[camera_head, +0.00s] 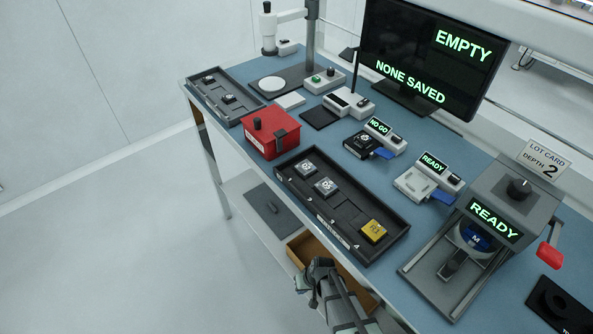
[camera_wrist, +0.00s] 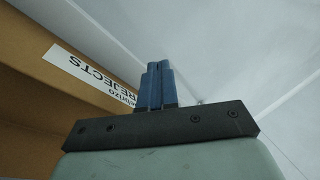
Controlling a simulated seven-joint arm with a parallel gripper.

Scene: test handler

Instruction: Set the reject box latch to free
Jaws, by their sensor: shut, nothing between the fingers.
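A red box (camera_head: 271,134) stands on the blue bench left of centre in the head view. It has a black knob (camera_head: 257,124) on top and a dark latch-like piece (camera_head: 280,133) at its right side. The latch's setting is too small to tell. A brown open box (camera_head: 301,247) sits below the bench's front edge. In the wrist view a brown wall (camera_wrist: 60,95) bears a white label (camera_wrist: 92,77) reading "REJECTS". My gripper (camera_wrist: 158,68) is shut and empty, beside that wall. In the head view my arm covers part of the brown box; the fingertips are unclear.
A black tray (camera_head: 376,249) with several parts lies at the bench's front, and another tray (camera_head: 206,92) at the far left. A press station (camera_head: 515,205) reading "READY" stands right. A monitor (camera_head: 425,50) stands behind. The floor at left is clear.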

